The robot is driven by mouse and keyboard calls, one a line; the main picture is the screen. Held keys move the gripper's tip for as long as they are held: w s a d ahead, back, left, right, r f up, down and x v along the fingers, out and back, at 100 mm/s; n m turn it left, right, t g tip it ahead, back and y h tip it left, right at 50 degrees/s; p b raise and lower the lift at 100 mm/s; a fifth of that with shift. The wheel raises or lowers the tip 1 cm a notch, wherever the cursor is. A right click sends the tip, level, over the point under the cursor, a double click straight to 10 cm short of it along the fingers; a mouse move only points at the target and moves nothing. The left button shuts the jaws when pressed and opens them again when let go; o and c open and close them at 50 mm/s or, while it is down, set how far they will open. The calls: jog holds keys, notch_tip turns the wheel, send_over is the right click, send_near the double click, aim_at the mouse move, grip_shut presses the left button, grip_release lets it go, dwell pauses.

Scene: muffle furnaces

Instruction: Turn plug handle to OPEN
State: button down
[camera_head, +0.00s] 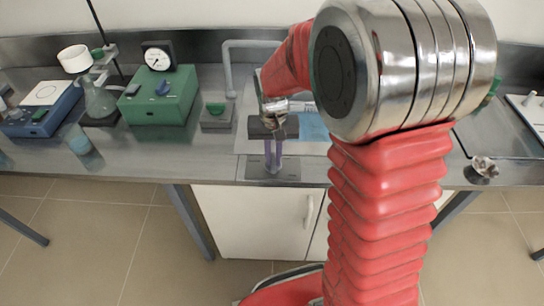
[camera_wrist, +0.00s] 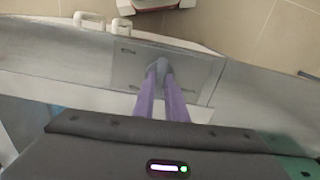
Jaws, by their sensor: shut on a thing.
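A grey rounded knob, seemingly the plug handle (camera_wrist: 162,67), sits between my fingertips in the wrist view. It is on a flat metal plate (camera_wrist: 198,75) near the bench's front edge; the plate also shows in the head view (camera_head: 292,172). My gripper (camera_wrist: 159,72) reaches down with two purple fingers closed on the knob; it also shows in the head view (camera_head: 273,168). The fingers hide part of the knob, and in the head view they hide it entirely. I cannot read any OPEN mark or tell the handle's angle.
A green box (camera_head: 160,98) with a dial gauge (camera_head: 159,55) stands left on the steel bench. A flask (camera_head: 97,100), a blue device (camera_head: 42,110) and a small beaker (camera_head: 79,142) are further left. A crumpled metallic piece (camera_head: 485,167) lies at the right front edge.

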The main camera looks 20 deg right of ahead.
aim_at(273, 160)
jog(key=shift+w+r+m, duration=0.1)
jog(key=shift+w+m, duration=0.05)
jog(key=shift+m, duration=0.25)
jog(key=c, duration=1.8)
grip_release()
notch_tip(273, 160, up, 14)
jog(key=shift+f, duration=0.2)
